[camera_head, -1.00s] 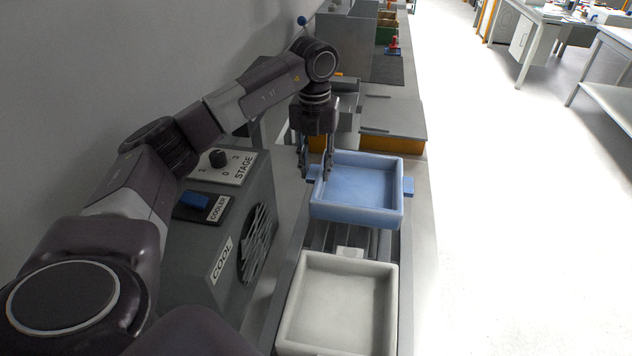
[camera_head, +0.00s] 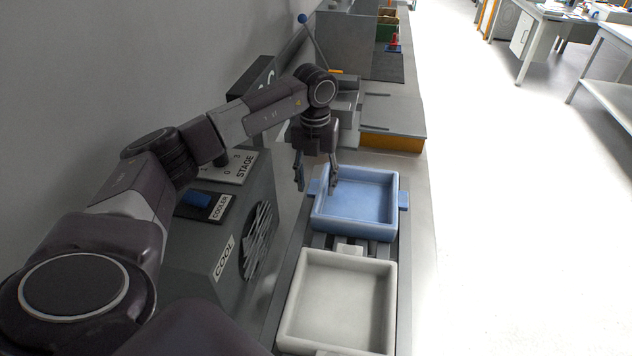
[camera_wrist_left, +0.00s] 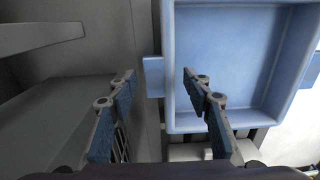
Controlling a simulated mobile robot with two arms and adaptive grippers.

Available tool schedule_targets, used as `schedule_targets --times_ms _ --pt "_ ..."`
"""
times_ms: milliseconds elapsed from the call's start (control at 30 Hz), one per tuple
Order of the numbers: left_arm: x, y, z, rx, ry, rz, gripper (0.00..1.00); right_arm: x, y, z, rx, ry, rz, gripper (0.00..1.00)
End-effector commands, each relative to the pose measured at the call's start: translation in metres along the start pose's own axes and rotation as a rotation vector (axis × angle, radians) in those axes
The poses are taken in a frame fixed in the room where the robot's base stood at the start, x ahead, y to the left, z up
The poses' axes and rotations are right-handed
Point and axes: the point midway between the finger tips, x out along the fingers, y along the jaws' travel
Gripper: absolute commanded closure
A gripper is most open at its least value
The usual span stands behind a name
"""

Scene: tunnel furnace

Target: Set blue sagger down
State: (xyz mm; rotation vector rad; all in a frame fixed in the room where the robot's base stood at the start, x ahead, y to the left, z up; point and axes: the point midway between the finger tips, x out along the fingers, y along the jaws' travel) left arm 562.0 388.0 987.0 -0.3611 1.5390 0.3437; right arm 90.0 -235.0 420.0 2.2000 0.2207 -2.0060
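The blue sagger (camera_head: 356,202) is a square, open, empty tray with a small block handle on its left and right sides. It appears level and resting on the dark rails (camera_head: 375,243), just beyond the white sagger (camera_head: 338,300). My left gripper (camera_head: 317,187) is open at its left side. In the left wrist view, the open gripper (camera_wrist_left: 160,76) has its fingers on either side of the left handle (camera_wrist_left: 153,76). The right finger overlaps the inside of the blue sagger (camera_wrist_left: 235,60). Whether either finger touches it is unclear. My right gripper is out of view.
A grey cooler box (camera_head: 225,235) with a knob, a blue switch and a vent stands left of the rails. A grey-topped unit with an orange front (camera_head: 392,143) lies beyond the saggers. The floor to the right is clear.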

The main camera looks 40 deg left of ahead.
Motion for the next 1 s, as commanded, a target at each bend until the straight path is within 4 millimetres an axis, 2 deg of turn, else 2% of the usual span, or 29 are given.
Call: schedule_targets --times_ms 200,333,700,833,1000 --pt "-0.002 0.000 0.000 0.000 -0.001 -0.001 0.55 0.001 0.000 0.000 0.000 0.000 0.000 1.00" --pt "-0.013 -0.001 0.001 0.000 -0.003 -0.002 0.55 0.006 0.000 0.001 0.000 0.000 0.000 1.00" --pt "-0.089 -0.001 0.001 0.001 -0.004 -0.003 0.55 0.026 -0.001 0.002 0.000 0.000 0.000 1.00" --pt "-0.109 -0.001 0.001 0.000 -0.003 -0.003 0.55 0.029 -0.001 0.003 0.000 0.000 0.000 1.00" --pt "-0.120 0.000 0.000 0.000 -0.001 -0.001 0.55 0.030 -0.001 0.003 0.000 0.000 0.000 1.00"
